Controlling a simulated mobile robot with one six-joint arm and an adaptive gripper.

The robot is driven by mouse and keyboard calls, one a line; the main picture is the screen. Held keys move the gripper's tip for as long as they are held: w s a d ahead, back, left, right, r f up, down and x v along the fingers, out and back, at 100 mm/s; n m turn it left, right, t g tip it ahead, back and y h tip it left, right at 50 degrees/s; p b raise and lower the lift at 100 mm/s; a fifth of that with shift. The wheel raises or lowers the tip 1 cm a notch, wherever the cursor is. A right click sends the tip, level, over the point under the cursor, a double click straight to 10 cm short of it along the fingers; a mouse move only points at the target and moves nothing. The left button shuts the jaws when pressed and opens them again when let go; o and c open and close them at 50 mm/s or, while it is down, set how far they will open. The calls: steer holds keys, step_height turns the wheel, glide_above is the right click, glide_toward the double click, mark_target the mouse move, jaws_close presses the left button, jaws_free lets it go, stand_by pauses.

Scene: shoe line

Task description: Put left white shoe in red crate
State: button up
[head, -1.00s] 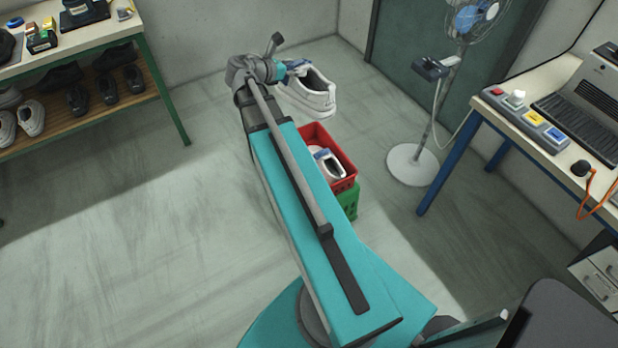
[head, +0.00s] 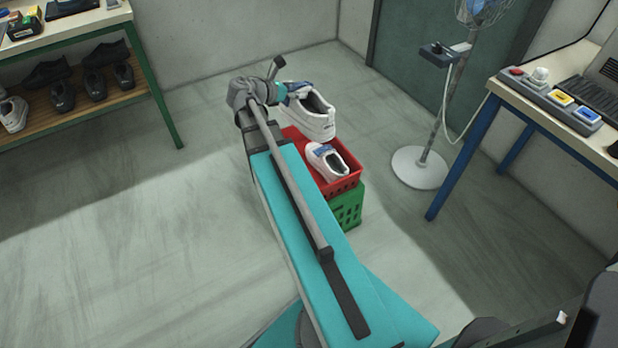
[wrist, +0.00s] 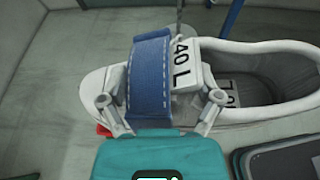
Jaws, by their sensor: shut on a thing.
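My gripper (head: 284,94) is shut on a white shoe (head: 318,126) with a blue strap and holds it in the air. In the wrist view, my gripper (wrist: 160,108) grips at the strap (wrist: 150,82), and a tag beside it reads "40 L". The red crate (head: 346,186) is below the held shoe in the head view, with its far part hidden behind the shoe and my arm. Another white shoe (head: 327,163) with a blue patch lies in the crate, towards its near side. The held shoe is at the crate's far end in the picture; its exact height above the rim is unclear.
The red crate stands on a green crate (head: 348,208) on the floor. A fan (head: 420,168) stands to the right, near a table (head: 520,105) with blue legs. A shelf (head: 85,115) with several shoes is at the left. The floor between shelf and crates is clear.

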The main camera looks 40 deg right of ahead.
step_height(320, 180, down, 26)
steer(key=m+g+b, duration=0.1)
steer(key=b, duration=2.3)
steer(key=shift+s+d+r, duration=0.2)
steer(key=shift+s+d, duration=0.05)
steer(key=shift+d, duration=0.05)
steer(key=shift+w, duration=0.1)
steer(key=w+d+f+b, duration=0.3)
steer(key=w+f+b, duration=0.1)
steer(key=w, duration=0.4)
steer(key=shift+w+d+f+b, duration=0.15)
steer(key=shift+w+f+b, duration=0.05)
steer(key=shift+w+b, duration=0.2)
steer(key=w+f+b, duration=0.1)
steer(key=f+b, duration=0.1)
steer(key=w+d+f+b, duration=0.1)
steer(key=w+f+b, duration=0.1)
steer(key=shift+w+d+f, duration=0.15)
steer(key=shift+w+f, duration=0.05)
steer(key=shift+f, duration=0.1)
steer(key=shift+b, duration=0.35)
